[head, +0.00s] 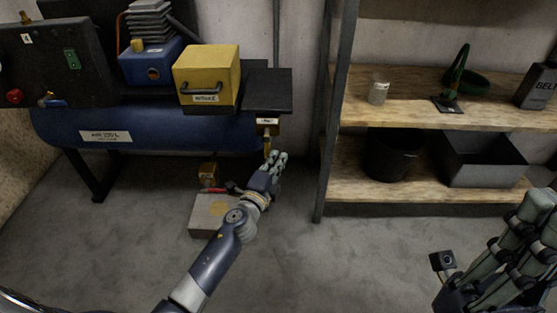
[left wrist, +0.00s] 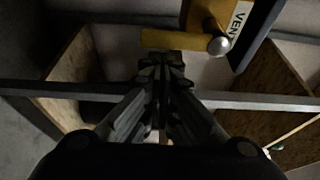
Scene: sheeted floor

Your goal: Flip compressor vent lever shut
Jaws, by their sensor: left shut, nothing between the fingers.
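The blue compressor tank (head: 150,130) stands at the back left. Under the right end of its dark top hangs a brass vent valve with a yellow lever (head: 267,146). In the left wrist view the yellow lever (left wrist: 168,39) lies across the picture, running left from a silver round pivot (left wrist: 218,46) beside a VENT label (left wrist: 239,20). My left gripper (head: 278,158) is shut and empty, just by the lever; its fingertips (left wrist: 161,58) sit at the lever's edge. I cannot tell whether they touch. My right gripper (head: 520,235) is at the lower right, away from the compressor.
A yellow box (head: 207,70) with a handle sits on the compressor top. A grey block (head: 208,214) and a brass fitting with a red handle (head: 210,189) are low beneath it. A shelf upright (head: 337,120) stands close right of my left gripper. The front floor is mostly clear.

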